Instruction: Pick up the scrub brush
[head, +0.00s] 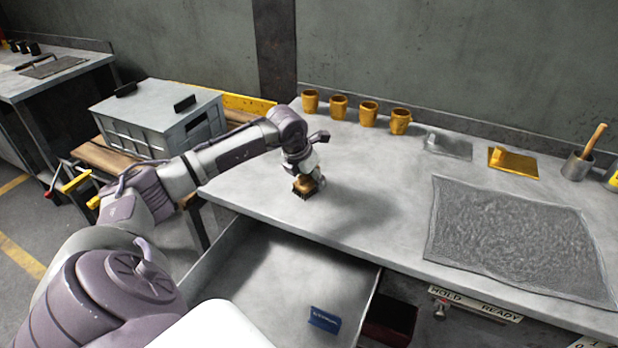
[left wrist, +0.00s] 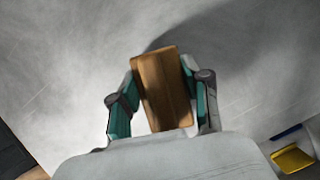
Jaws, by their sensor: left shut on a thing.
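The scrub brush (head: 303,190) has a brown wooden block and dark bristles that point down. It is near the front left edge of the grey workbench (head: 370,200). My left gripper (head: 308,182) is shut on it from above. In the left wrist view the wooden block (left wrist: 164,90) sits between the two fingers of my left gripper (left wrist: 163,105), one finger at each long side. I cannot tell whether the bristles touch the bench top. My right gripper is not in view.
Several orange cups (head: 338,107) stand along the back of the bench. A grey textured mat (head: 510,238) lies at the right. An open drawer (head: 270,285) below the front edge holds a blue item (head: 324,319). A grey crate (head: 160,118) stands left. The bench middle is clear.

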